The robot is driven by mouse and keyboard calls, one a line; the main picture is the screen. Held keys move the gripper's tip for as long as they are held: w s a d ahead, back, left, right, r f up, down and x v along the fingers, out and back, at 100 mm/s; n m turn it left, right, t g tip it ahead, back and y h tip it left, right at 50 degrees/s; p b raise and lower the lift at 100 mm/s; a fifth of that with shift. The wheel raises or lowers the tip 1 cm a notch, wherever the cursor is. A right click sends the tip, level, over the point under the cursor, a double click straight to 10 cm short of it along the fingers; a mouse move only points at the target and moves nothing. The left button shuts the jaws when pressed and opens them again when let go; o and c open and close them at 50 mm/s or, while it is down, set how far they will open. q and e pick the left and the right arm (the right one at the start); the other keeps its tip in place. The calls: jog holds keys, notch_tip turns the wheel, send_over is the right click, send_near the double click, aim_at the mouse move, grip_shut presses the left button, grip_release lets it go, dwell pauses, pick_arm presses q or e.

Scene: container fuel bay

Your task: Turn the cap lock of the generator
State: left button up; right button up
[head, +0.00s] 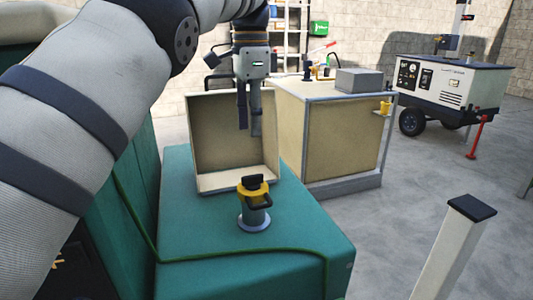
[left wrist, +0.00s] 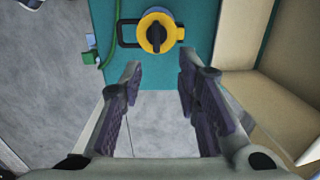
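The yellow cap (head: 254,190) with a black knob on top and a black loop handle sits on a short grey neck on the teal housing (head: 205,235). In the left wrist view the round yellow cap (left wrist: 158,33) shows from above, with its black handle loop to its left. My left gripper (head: 249,130) points down, above and behind the cap. Its fingers (left wrist: 160,68) are spread and empty in the left wrist view, with the cap beyond the fingertips and not touched. My right gripper is not in view.
An open beige box (head: 230,140) stands on the teal housing just behind the cap. A green cable (head: 285,253) runs across the housing top. A beige cabinet (head: 340,140) stands behind, a white wheeled unit (head: 450,82) at back right. A black-topped post (head: 455,245) rises at front right.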

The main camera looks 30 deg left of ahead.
aim_at(252, 175)
pick_arm(q)
jog(key=f, duration=0.1)
jog(key=s+f, duration=0.1)
jog(key=f, duration=0.1)
jog(key=shift+s+f, duration=0.1)
jog(key=f, duration=0.4)
jog(key=f+p, duration=0.1)
jog(key=f, duration=0.3)
jog(key=shift+w+d+f, duration=0.1)
jog(key=shift+w+f, duration=0.1)
jog(key=shift+f, duration=0.05)
grip_shut()
